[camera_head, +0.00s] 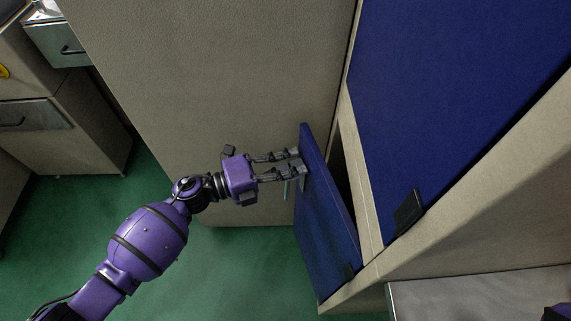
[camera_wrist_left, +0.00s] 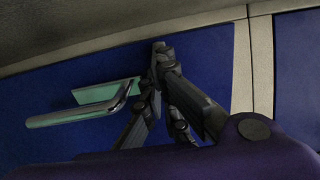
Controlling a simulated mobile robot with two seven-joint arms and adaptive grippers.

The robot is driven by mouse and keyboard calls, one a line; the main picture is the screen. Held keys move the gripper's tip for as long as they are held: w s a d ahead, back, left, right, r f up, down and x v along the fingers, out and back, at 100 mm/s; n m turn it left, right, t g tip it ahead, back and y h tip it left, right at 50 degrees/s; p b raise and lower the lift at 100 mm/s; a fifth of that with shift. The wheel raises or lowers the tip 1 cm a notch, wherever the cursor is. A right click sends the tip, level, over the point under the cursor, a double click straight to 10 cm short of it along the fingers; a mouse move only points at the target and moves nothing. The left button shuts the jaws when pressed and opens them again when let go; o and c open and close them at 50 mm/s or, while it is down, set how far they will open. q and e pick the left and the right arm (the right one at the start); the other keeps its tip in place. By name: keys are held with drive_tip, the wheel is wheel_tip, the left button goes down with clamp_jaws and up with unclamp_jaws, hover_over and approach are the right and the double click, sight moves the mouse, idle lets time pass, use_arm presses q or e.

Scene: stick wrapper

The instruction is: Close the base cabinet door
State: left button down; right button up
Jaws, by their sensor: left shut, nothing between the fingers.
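The base cabinet door (camera_head: 322,210) is a blue panel, standing partly open, with a dark gap between it and the beige cabinet frame (camera_head: 362,185). My left gripper (camera_head: 297,163) is at the door's outer face, near its upper free edge. In the left wrist view my left gripper (camera_wrist_left: 160,52) is shut with nothing between its fingers. Its fingertips are beside the door's metal handle (camera_wrist_left: 85,115), not around it. Whether they touch the door (camera_wrist_left: 40,95) I cannot tell. My right gripper is not in view.
A larger blue door (camera_head: 450,90) with a black handle (camera_head: 408,212) is at the right. A tall beige panel (camera_head: 220,80) stands behind the gripper. Beige drawers (camera_head: 60,130) are at the far left. The green floor (camera_head: 240,270) below is clear.

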use_arm(q)
drive_tip(key=s+x, duration=0.1)
drive_tip(key=x, duration=0.6)
drive_tip(key=shift+d, duration=0.35)
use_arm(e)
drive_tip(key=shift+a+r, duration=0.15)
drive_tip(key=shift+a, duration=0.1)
use_arm(q)
drive_tip(key=shift+w+r, duration=0.1)
drive_tip(key=shift+r, duration=0.05)
drive_tip(key=a, duration=1.5)
drive_tip(key=shift+w+b, duration=0.2)
drive_tip(key=shift+b, duration=0.15)
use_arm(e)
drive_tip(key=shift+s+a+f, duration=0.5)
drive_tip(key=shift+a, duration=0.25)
